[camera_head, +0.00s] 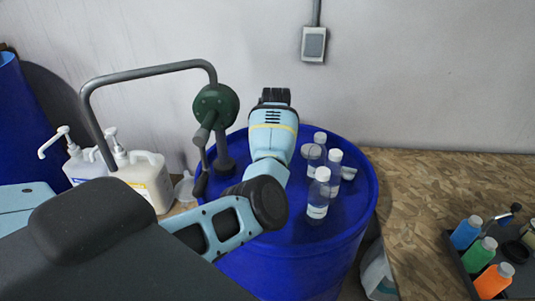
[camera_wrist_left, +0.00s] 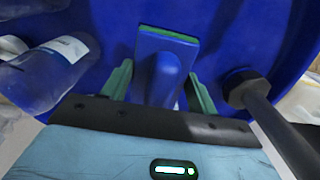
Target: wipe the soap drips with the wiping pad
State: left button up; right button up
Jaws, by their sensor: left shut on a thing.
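My left gripper (camera_wrist_left: 160,88) is shut on the handle of the wiping pad (camera_wrist_left: 168,42), a blue block with a green edge, in the left wrist view. The pad is over the blue drum's top (camera_head: 338,230); I cannot tell whether it touches. In the head view my left wrist (camera_head: 273,135) reaches over the drum and hides the fingers and pad. I cannot make out any soap drips in either view. My right gripper is not in view.
Several clear bottles (camera_head: 318,195) with white caps stand on the drum, right of my wrist. A green-headed pump (camera_head: 216,105) with a grey pipe rises at its left. White jugs (camera_head: 145,180) stand left. A crate of coloured bottles (camera_head: 480,255) sits on the right board (camera_head: 425,195).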

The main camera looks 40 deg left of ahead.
pick_arm(q)
jog(key=shift+s+r, duration=0.1)
jog(key=shift+r, duration=1.2)
